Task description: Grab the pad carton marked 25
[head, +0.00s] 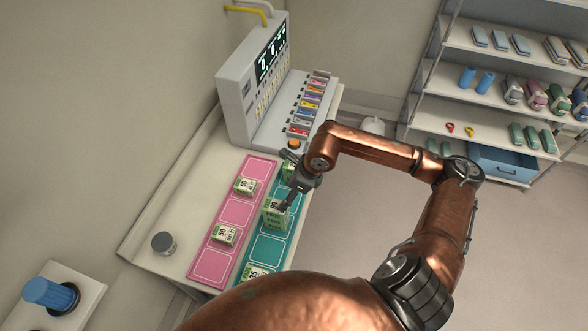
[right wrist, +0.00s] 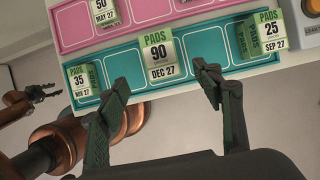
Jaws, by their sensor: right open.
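The pad carton marked 25 (right wrist: 268,35) is green and white and stands at the right end of the teal mat in the right wrist view. In the head view this carton (head: 289,170) is partly hidden behind my right gripper (head: 287,182). A carton marked 90 (right wrist: 160,60) stands on the same mat, ahead of the open, empty fingers of the right gripper (right wrist: 164,78). The 25 carton is right of both fingers there. My left gripper (right wrist: 42,92) shows small at the left edge of the right wrist view; its opening is unclear.
A carton marked 35 (right wrist: 80,80) stands at the mat's other end. The pink mat (head: 211,266) holds two more cartons, one marked 50 (head: 223,235). A grey console (head: 236,97) stands behind the mats. A grey round jar (head: 163,243) sits left of the pink mat.

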